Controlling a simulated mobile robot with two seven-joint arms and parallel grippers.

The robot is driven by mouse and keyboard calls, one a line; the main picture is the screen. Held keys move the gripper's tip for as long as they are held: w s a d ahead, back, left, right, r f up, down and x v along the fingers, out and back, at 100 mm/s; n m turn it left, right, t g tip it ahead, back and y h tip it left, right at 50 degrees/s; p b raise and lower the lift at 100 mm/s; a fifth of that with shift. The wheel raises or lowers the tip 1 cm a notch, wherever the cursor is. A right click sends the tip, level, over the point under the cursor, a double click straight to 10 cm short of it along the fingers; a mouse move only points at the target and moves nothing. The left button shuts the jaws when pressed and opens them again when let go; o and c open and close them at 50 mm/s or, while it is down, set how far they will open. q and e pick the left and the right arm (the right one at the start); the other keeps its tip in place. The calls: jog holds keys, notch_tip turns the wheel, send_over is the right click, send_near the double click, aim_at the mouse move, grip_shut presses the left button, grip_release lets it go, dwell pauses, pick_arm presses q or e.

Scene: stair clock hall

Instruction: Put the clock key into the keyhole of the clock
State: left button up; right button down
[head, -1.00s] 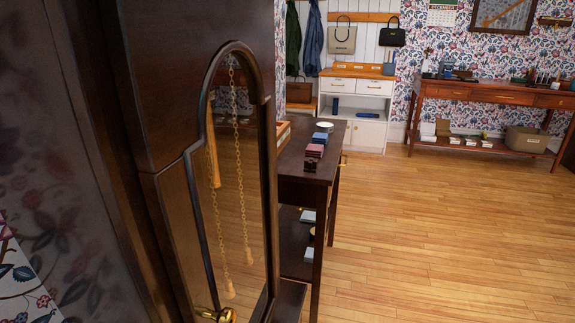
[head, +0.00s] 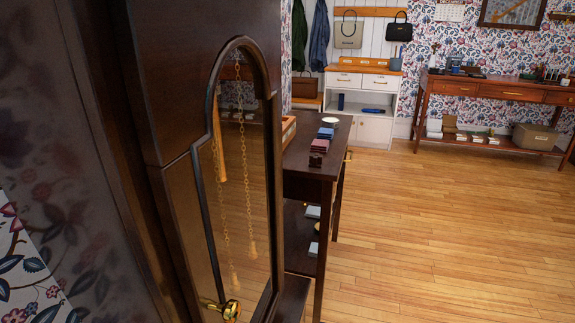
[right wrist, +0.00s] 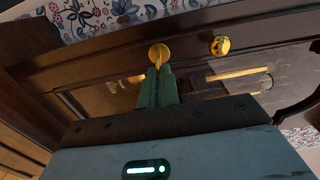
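The clock (head: 200,70) is a tall dark wooden case filling the left half of the head view, with an arched glass front showing hanging chains and brass parts. In the right wrist view its dark frame (right wrist: 115,58) runs across, with glass below. My right gripper (right wrist: 158,76) has its teal fingers close together on the slim brass clock key (right wrist: 158,63). The key points at a round brass plate (right wrist: 160,50) on the frame, which looks like the keyhole. Whether the key's tip is inside cannot be told. My left gripper is in neither view.
A brass knob (right wrist: 220,45) sits right of the round plate. Behind the clock stands a narrow dark table (head: 330,172) with small boxes. A white cabinet (head: 362,100) and long wooden table (head: 500,88) are at the back. The floor (head: 440,230) to the right is clear.

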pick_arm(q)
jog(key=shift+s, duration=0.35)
pick_arm(e)
jog(key=shift+w+a, duration=0.1)
jog(key=shift+a, duration=0.3)
jog(key=shift+w+a, duration=0.1)
jog(key=shift+a, duration=0.15)
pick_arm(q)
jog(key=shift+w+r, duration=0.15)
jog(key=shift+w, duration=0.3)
pick_arm(e)
jog(key=shift+w+a, duration=0.15)
jog(key=shift+a, duration=0.25)
jog(key=c, duration=1.6)
grip_release()
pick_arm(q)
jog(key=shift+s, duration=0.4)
pick_arm(e)
jog(key=shift+o, duration=0.2)
